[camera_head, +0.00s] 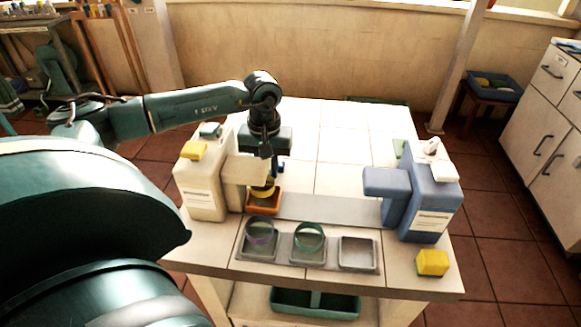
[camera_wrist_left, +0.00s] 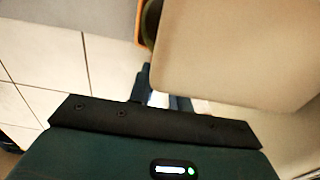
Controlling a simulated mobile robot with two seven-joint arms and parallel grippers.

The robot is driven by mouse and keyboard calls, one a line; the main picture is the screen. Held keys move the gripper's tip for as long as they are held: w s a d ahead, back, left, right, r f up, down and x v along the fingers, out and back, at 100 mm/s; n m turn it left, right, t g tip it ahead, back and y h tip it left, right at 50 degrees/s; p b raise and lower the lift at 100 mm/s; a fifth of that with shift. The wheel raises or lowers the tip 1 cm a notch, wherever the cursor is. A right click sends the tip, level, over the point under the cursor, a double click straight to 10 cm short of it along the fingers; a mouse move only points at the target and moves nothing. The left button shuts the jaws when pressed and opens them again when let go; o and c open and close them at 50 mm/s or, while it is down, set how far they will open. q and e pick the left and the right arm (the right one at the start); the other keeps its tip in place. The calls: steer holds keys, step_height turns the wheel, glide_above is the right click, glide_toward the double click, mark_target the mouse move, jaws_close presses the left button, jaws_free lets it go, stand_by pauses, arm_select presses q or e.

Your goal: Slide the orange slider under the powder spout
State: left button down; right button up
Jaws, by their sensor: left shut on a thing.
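The orange slider (camera_head: 264,208) sits on the table below the spout (camera_head: 245,170) of the cream dispenser (camera_head: 204,190). A dark cup with a yellow band (camera_head: 262,190) stands on the slider, its top partly hidden by the spout. My left gripper (camera_head: 278,168) is just behind the spout, low over the table, shut on the slider's back part; the grip itself is mostly hidden. In the left wrist view the slider's orange edge (camera_wrist_left: 140,28) shows beside the cream spout (camera_wrist_left: 230,50). My right gripper is not in view.
A blue dispenser (camera_head: 428,205) stands at the right, with a grey strip (camera_head: 330,208) between. A grey tray (camera_head: 308,250) in front has three square places, two with rings. A yellow block (camera_head: 432,263) lies at the right front corner. The table's back is clear.

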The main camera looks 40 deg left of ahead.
arm_select(q)
steer(key=shift+a, duration=0.25)
steer(key=c, duration=1.3)
jaws_free()
steer(key=shift+s, duration=0.1)
step_height(320, 180, up, 13)
steer(key=shift+r, duration=0.1)
